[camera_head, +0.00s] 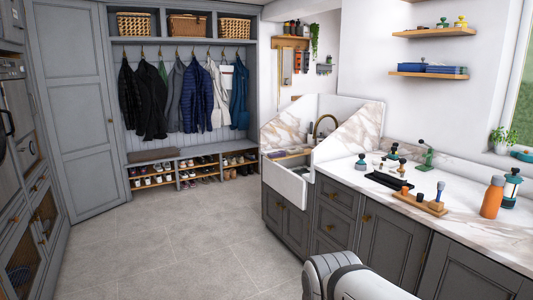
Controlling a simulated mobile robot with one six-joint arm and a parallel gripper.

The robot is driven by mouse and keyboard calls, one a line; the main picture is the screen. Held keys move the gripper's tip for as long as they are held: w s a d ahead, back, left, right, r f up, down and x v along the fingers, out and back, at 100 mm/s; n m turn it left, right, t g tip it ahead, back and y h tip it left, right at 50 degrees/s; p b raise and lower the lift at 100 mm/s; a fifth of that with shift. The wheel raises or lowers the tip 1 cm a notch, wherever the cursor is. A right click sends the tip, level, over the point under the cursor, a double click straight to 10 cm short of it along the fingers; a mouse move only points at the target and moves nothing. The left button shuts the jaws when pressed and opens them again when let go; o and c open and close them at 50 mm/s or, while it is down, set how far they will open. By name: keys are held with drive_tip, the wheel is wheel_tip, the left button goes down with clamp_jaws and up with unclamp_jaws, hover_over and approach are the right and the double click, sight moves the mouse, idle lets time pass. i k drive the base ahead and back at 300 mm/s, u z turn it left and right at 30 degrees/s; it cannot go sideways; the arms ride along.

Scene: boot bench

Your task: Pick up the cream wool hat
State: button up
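I cannot make out a cream wool hat in the head view. A pale coat (215,92) hangs among the dark coats on the hooks at the back, but it is not a hat. A white rounded link of my arm shows at the bottom edge, right of centre. My gripper is out of view, so its state does not show.
A boot bench (157,155) with shoes below stands at the back, under three wicker baskets (189,26). A white sink (288,182) and marble counter (490,235) line the right side, holding an orange bottle (492,197) and small tools. The tiled floor (180,245) is clear.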

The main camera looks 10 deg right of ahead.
sight(296, 150)
drive_tip(key=k, duration=0.55)
drive_tip(key=u, duration=0.25)
drive_tip(key=i, duration=1.4)
drive_tip(key=u, duration=0.35)
drive_tip(key=i, duration=3.1)
drive_tip(key=z, duration=0.4)
drive_tip(key=i, duration=1.55)
drive_tip(key=z, duration=1.35)
drive_tip(key=i, duration=1.15)
drive_tip(key=z, duration=1.05)
drive_tip(key=i, duration=0.5)
drive_tip(key=z, duration=0.15)
